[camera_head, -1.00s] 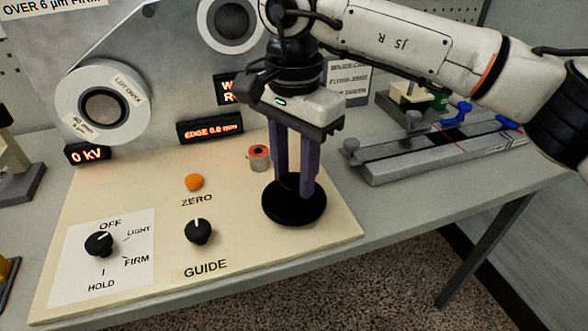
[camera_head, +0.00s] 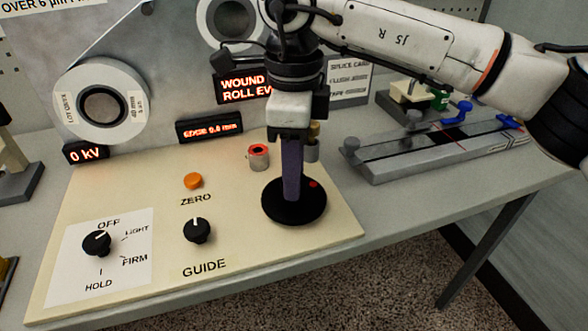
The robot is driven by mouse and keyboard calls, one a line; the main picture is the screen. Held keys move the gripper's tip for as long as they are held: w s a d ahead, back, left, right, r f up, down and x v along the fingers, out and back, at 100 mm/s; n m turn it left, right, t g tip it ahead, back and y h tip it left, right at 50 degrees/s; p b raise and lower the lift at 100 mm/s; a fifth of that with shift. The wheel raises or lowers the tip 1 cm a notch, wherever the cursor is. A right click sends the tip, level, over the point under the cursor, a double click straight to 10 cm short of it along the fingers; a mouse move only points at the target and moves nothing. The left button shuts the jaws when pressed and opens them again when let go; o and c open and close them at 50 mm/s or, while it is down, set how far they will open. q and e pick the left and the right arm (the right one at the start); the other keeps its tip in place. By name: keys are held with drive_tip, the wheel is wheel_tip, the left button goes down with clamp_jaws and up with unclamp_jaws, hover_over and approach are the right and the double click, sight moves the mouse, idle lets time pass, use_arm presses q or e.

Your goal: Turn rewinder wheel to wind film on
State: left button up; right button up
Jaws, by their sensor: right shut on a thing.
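The rewinder wheel (camera_head: 280,214) is a black disc on the right end of the cream panel, with a red dot near its right side. My right gripper (camera_head: 291,194) points straight down at it. Its purple fingers are seen nearly edge-on and are shut on the wheel's middle, which they hide. A white film roll (camera_head: 134,86) labelled LOT ONYX is on the upright grey plate at left. Another roll (camera_head: 204,22) is at the top, partly cut off. A lit display (camera_head: 232,88) reads "WOUND ROLL EV", the rest hidden by my gripper. My left gripper is not in view.
The cream panel (camera_head: 130,190) carries an orange ZERO button (camera_head: 193,181), a GUIDE knob (camera_head: 197,230) and an OFF/LIGHT/FIRM/HOLD knob (camera_head: 97,243). A small red-topped cylinder (camera_head: 259,158) stands behind the wheel. A metal splicing block (camera_head: 400,161) lies to the right.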

drive_tip(key=m, duration=0.5)
drive_tip(key=shift+r+m+b, duration=0.1)
drive_tip(key=shift+m+b, duration=0.2)
idle(0.4)
drive_tip(key=o, duration=1.1)
drive_tip(key=shift+c, duration=0.2)
wheel_tip(320, 180, up, 10)
drive_tip(key=shift+r+p, duration=0.15)
drive_tip(key=shift+p, duration=0.3)
